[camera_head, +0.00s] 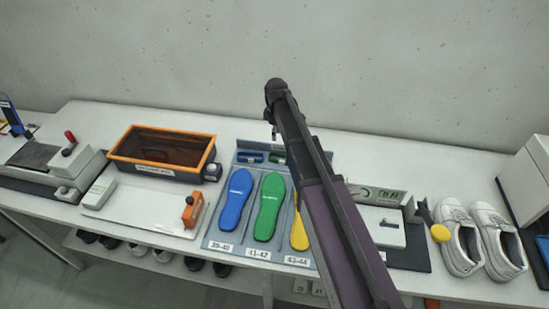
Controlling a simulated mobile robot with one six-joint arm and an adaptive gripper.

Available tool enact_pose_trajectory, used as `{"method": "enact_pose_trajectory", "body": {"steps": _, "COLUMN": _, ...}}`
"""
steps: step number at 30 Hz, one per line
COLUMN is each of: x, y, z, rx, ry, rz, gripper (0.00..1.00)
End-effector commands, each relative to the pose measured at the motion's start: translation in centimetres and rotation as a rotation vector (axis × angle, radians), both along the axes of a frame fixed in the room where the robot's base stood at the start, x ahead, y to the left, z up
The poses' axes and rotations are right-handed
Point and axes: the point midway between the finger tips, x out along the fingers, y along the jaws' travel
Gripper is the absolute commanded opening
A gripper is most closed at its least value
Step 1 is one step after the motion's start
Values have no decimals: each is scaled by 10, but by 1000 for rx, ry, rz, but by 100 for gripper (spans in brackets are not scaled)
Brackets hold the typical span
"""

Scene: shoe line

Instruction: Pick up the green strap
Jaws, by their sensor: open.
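A small green strap (277,157) lies in the upper row of a grey-blue board, right of a blue strap (250,157). It sits just above the green insole (269,207). My arm crosses the picture from the lower right, and its end with my gripper (274,133) hangs above the back of the board, a little above the green strap in the picture. My gripper is open, small and dark here, and I see nothing in it. My arm covers the right part of the board.
Blue (235,200) and yellow (299,234) insoles lie on the board (216,238). An orange-rimmed bin (211,150) stands left, with an orange tool (193,210) in front. White shoes (460,240) stand right. A wall rises behind the table.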

Motion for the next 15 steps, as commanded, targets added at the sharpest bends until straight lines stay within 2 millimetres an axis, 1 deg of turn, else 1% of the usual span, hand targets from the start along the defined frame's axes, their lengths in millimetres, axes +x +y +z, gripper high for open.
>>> {"method": "enact_pose_trajectory", "body": {"steps": 7, "x": 0, "y": 0, "z": -8, "rx": 0, "ry": 0, "rz": -1, "gripper": 46}}
{"method": "enact_pose_trajectory", "body": {"steps": 15, "x": 0, "y": 1, "z": -28, "rx": 0, "ry": 0, "rz": -1, "gripper": 46}}
